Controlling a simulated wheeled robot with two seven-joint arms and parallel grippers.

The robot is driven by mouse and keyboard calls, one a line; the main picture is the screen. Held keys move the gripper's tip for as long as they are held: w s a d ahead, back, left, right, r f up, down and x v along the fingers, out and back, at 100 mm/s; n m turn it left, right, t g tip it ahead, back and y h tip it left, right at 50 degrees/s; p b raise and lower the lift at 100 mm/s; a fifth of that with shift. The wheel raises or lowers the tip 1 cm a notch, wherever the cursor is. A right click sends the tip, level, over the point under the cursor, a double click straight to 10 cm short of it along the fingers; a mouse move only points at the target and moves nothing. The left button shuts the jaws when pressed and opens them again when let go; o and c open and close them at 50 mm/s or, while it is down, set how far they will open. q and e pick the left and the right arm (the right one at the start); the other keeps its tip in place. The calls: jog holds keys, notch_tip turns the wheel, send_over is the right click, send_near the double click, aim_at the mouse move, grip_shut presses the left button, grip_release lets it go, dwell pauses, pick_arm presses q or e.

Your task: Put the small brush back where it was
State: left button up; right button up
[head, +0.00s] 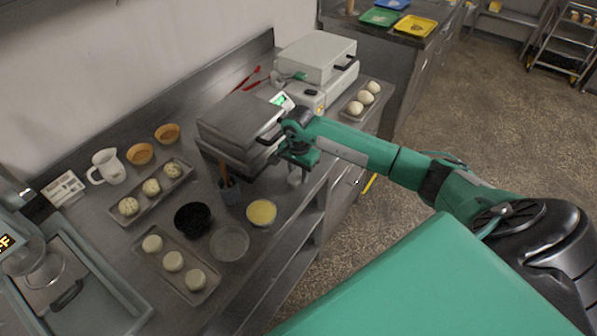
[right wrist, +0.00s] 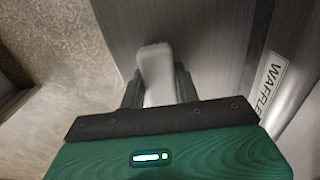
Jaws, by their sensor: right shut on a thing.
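My right gripper (head: 299,154) is over the counter's front edge, just right of the nearer waffle iron (head: 236,130). It is shut on a pale grey piece, which I take to be the small brush (head: 295,177). In the right wrist view the brush (right wrist: 155,72) shows as a rounded pale end between the fingers of the gripper (right wrist: 158,90); the rest of it is hidden. A blue-grey cup (head: 230,192) with a brown handle standing in it is left of the gripper, in front of the waffle iron. My left gripper is out of view.
A yellow-filled bowl (head: 261,212), a clear bowl (head: 229,243) and a black bowl (head: 192,219) stand near the cup. Trays of dough (head: 173,262) are at left. A second appliance (head: 316,66) stands behind. The waffle iron's front handle (head: 268,137) is close to my gripper.

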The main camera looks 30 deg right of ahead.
aim_at(298, 171)
jog(key=o, duration=1.1)
jog(key=shift+r+p, duration=0.15)
jog(key=shift+p, duration=0.15)
jog(key=shift+r+b, duration=0.25)
jog(key=shift+b, duration=0.1)
notch_tip(298, 171, up, 11)
jog(key=b, duration=0.3)
jog(key=shift+r+b, duration=0.2)
jog(key=shift+b, duration=0.2)
